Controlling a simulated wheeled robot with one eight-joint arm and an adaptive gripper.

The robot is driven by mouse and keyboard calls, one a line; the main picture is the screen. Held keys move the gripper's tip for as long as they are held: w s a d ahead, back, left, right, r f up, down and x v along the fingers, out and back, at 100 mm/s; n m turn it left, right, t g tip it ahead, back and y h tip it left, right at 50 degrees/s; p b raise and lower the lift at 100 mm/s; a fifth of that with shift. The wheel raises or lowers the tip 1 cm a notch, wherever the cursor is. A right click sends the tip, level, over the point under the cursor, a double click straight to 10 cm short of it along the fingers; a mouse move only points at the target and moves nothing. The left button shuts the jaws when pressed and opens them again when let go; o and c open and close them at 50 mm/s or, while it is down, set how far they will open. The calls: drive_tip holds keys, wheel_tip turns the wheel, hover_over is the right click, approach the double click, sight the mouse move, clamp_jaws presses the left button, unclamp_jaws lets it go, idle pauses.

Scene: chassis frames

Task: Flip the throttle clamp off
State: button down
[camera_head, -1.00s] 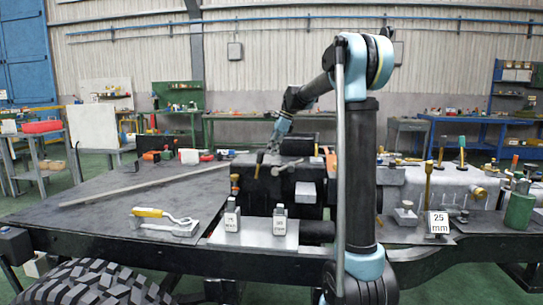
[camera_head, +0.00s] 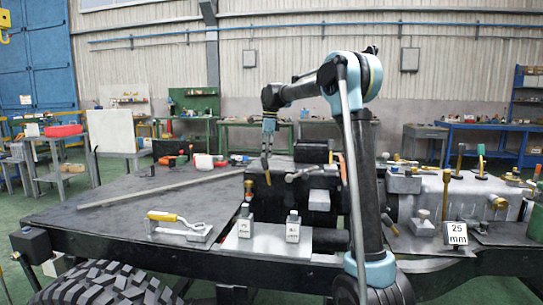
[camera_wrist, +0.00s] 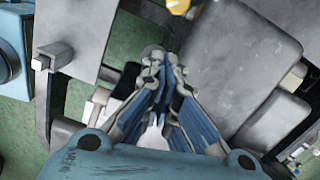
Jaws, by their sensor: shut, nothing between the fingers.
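My gripper (camera_head: 268,136) points down above a black block (camera_head: 270,193) near the middle of the bench. Its fingers look shut and empty; the wrist view shows the closed fingers (camera_wrist: 160,62) over grey and dark metal parts. Small levers stand on the block's top, one brownish lever (camera_head: 266,171) just under the fingers; I cannot tell whether they touch. A yellow-handled clamp-like piece (camera_head: 168,218) lies on a grey plate at the left front, apart from my gripper. I cannot tell for sure which piece is the throttle clamp.
Two small labelled blocks (camera_head: 246,226) stand on a pale plate in front of the black block. A long bar (camera_head: 150,188) lies across the dark bench top. A "25 mm" card (camera_head: 457,233) and several upright tools stand at the right.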

idle(0.6)
wheel_tip(320, 180, up, 10)
drive_tip(key=shift+w, duration=0.3)
idle(0.3)
